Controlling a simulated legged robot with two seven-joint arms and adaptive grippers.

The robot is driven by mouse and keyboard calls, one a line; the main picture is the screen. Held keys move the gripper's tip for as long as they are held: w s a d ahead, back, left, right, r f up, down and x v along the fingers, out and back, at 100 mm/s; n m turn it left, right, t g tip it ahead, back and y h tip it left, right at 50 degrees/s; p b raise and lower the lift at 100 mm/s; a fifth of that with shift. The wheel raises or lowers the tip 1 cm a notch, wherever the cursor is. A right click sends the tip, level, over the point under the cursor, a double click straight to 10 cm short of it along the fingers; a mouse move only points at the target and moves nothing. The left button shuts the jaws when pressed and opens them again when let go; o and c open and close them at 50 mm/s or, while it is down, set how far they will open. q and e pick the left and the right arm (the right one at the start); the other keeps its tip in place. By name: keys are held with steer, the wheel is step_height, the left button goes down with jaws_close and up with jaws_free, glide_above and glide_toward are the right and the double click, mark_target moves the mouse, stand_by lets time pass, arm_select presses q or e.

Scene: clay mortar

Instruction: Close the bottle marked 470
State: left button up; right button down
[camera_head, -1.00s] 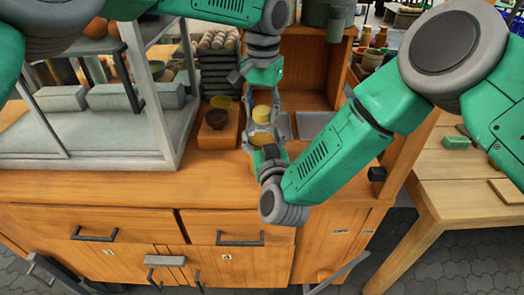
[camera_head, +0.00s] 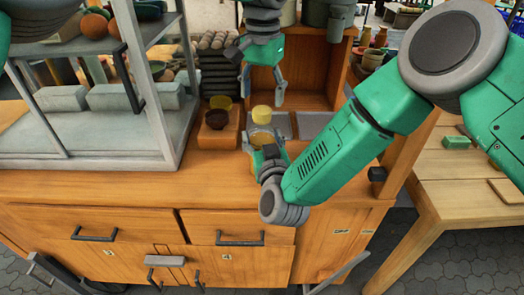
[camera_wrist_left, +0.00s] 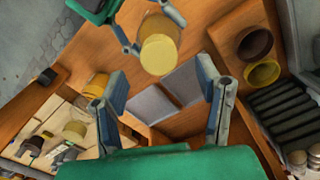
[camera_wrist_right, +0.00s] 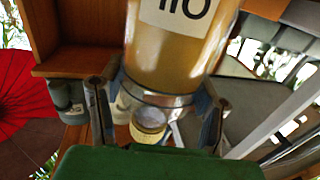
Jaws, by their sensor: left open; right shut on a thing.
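The bottle (camera_head: 260,133) is a clear container of yellow-brown contents, with a yellow lid (camera_head: 262,114) on its top. My right gripper (camera_head: 267,148) is shut around the bottle and holds it roughly upright. The right wrist view shows the bottle (camera_wrist_right: 175,55) between the fingers, its label cut off, so the full number is unreadable. My left gripper (camera_head: 262,86) is open and empty above the lid, apart from it. In the left wrist view the lid (camera_wrist_left: 159,54) covers the bottle's mouth, beyond the open fingers. How tight the lid is cannot be told.
A dark bowl (camera_head: 216,119) and a yellow bowl (camera_head: 221,102) sit on a wooden block left of the bottle. A glass-sided case (camera_head: 90,130) stands farther left. Grey tiles (camera_head: 312,124) lie behind the bottle, before an open wooden shelf. The front counter is clear.

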mark_target(262, 109)
arm_select(q)
steer(key=shift+r, duration=0.1)
steer(key=shift+c, duration=0.3)
steer(key=shift+s+d+r, duration=0.2)
steer(key=shift+r, duration=0.3)
steer(key=shift+w+a+r+n, duration=0.1)
steer(key=shift+a+r+n, duration=0.1)
steer(key=shift+r, duration=0.4)
steer(key=shift+w+a+r+n, duration=0.1)
steer(key=shift+r+n, duration=0.1)
steer(key=shift+r, duration=0.4)
steer(key=shift+d, duration=0.1)
steer(key=shift+f, duration=4.05)
steer(key=c, duration=1.2)
steer(key=shift+c, duration=0.2)
